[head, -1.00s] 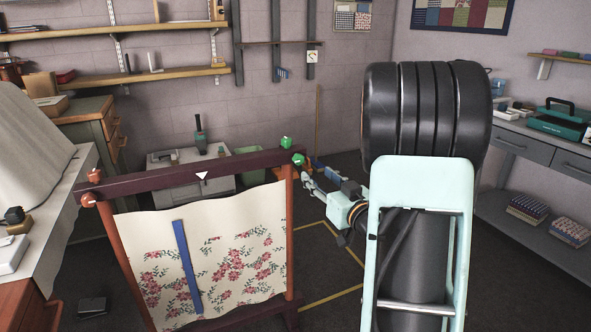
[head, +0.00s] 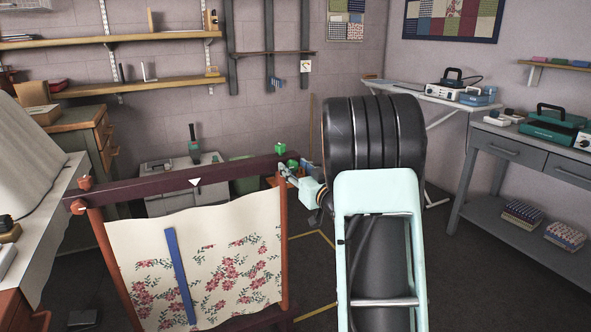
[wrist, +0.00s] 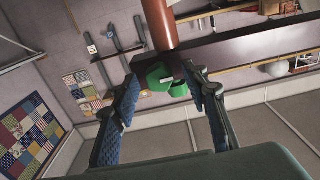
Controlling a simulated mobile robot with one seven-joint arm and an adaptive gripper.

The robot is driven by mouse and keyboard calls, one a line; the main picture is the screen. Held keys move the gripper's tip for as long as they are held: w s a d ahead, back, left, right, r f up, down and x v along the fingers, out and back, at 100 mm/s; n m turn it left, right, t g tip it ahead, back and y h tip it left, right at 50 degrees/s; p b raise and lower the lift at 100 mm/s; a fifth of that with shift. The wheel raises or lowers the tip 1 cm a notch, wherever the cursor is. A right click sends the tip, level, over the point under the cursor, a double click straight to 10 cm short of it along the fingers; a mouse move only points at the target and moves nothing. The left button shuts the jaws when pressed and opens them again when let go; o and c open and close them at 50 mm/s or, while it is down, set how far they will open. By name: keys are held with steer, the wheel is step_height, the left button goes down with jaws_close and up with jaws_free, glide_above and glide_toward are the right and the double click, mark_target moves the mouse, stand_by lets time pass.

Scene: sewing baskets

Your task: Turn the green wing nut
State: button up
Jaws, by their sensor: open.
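The green wing nut (head: 293,164) is at the right end of a dark maroon crossbar (head: 190,181) on a wooden frame. A second green part (head: 281,149) sits on top of the same bar end. In the wrist view the green wing nut (wrist: 178,88) and the other green part lie between my blue-padded fingers, partly overlapping. My gripper (wrist: 163,84) is open, with one finger on each side of the green parts. I cannot tell whether either finger touches. In the head view my gripper (head: 287,174) is small and close to the right bar end.
Floral cloth (head: 210,270) with a blue strip hangs below the crossbar. Orange-red posts (head: 284,240) hold the bar, with orange knobs (head: 84,184) at its left end. A grey bench (head: 520,150) stands right. Dark floor between is open.

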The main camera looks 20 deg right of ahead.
jaws_close()
